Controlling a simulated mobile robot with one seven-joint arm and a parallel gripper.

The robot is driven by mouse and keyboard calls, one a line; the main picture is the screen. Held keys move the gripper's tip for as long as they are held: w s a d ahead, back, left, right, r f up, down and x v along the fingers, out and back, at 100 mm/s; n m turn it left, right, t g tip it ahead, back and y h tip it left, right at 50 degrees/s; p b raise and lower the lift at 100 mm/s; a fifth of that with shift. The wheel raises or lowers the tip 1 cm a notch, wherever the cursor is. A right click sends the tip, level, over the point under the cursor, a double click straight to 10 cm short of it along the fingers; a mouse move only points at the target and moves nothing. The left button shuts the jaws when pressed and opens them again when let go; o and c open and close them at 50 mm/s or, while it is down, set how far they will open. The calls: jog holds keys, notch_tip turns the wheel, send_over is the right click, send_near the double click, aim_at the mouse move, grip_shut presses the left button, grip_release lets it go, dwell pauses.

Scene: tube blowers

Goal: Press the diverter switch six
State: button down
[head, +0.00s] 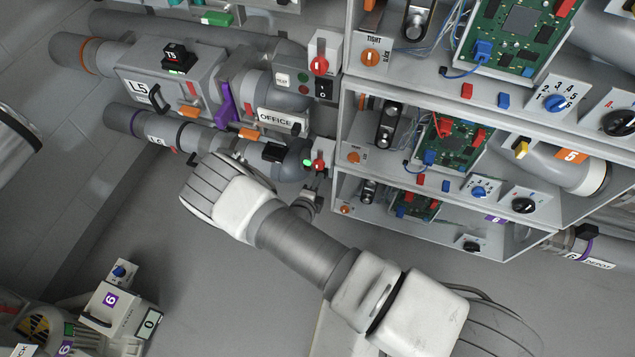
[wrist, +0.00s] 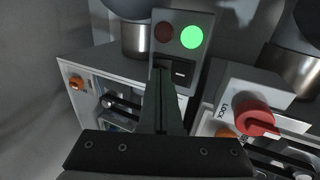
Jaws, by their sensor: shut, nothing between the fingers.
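A grey switch panel in the wrist view has a dark red lamp (wrist: 164,32), a lit green lamp (wrist: 192,37) and a black rocker switch (wrist: 181,71) below them. No number shows on this panel. My gripper (wrist: 159,73) is shut and empty, its tips at the left part of the rocker; I cannot tell whether they touch it. In the head view a lit green lamp (head: 306,162) shows at the end of the lower pipe, whose label (head: 156,140) appears to read L6.
A red lock knob (wrist: 254,117) on a white box stands close to the right of my fingers. An orange knob (wrist: 76,83) is on the cabinet at left. In the head view, an upper L5 unit (head: 140,88) has its own black rocker (head: 323,88). Open electronics shelves (head: 338,130) stand at right.

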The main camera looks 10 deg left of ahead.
jog(key=shift+w+r+t, duration=0.5)
jog(key=shift+r, duration=0.3)
dwell(0.4)
jog(key=p+v, duration=0.4)
jog(key=v, duration=1)
jog(key=shift+r, duration=0.3)
jog(key=shift+s, duration=0.1)
